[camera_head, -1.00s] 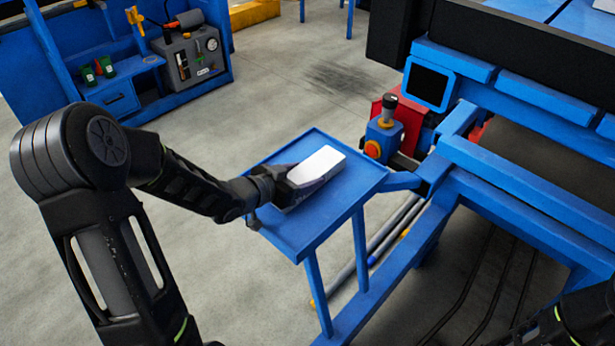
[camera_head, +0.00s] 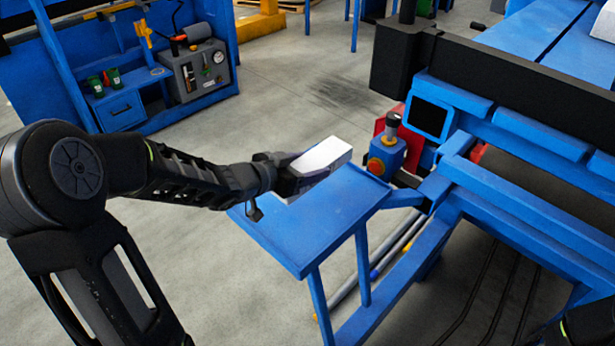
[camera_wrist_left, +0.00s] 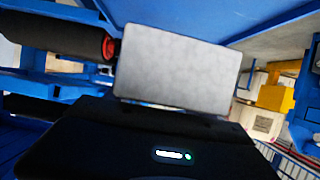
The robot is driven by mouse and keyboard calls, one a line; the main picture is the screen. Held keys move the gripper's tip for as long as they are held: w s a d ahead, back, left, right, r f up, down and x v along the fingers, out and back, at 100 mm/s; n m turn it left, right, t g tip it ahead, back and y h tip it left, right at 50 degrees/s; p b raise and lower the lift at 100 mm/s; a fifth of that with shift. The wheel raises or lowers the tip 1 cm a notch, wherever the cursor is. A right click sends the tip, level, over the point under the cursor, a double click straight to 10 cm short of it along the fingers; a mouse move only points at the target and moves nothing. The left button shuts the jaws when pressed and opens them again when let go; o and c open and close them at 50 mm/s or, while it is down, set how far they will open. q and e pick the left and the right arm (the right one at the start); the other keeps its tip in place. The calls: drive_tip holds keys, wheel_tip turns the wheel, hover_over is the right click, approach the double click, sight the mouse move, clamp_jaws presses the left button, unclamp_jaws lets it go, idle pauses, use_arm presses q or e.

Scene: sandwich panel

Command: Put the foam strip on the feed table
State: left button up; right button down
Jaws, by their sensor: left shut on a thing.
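The foam strip, a pale white block (camera_head: 322,157), is held in my left gripper (camera_head: 292,177) over the far left edge of a small blue tray table (camera_head: 320,222). In the left wrist view the block (camera_wrist_left: 177,68) shows as a flat grey-white face ahead of the dark gripper body. The fingers themselves are mostly hidden. Whether the block touches the tray table is hard to tell; it appears raised above it. A larger blue table top (camera_head: 545,30) on the machine lies at the upper right; I cannot tell which one is the feed table.
A control box with an orange knob (camera_head: 384,155) stands just right of the tray table. Blue machine beams (camera_head: 520,200) fill the right side. A blue workbench (camera_head: 120,112) with a grey gauge box (camera_head: 195,72) stands at the upper left. The tray table's top is clear.

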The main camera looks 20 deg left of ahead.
sight(347, 154)
use_arm(q)
drive_tip(key=shift+r, duration=0.6)
drive_tip(key=shift+w+d, duration=0.2)
drive_tip(key=shift+d, duration=0.1)
drive_tip(key=shift+n+y, duration=0.7)
drive_tip(key=shift+y, duration=0.1)
drive_tip(key=w+d, duration=0.2)
drive_tip(key=d, duration=0.1)
drive_tip(key=w+d, duration=0.1)
drive_tip(key=d, duration=0.1)
drive_tip(key=shift+w+r, duration=0.1)
drive_tip(key=shift+w, duration=0.2)
drive_tip(key=d+f+y, duration=0.1)
drive_tip(key=f+n, duration=0.1)
drive_tip(key=d+f+n+y, duration=0.1)
drive_tip(key=f, duration=0.1)
drive_tip(key=shift+w+d+t+y, duration=0.1)
drive_tip(key=shift+d+t+y, duration=0.2)
drive_tip(key=shift+f, duration=0.35)
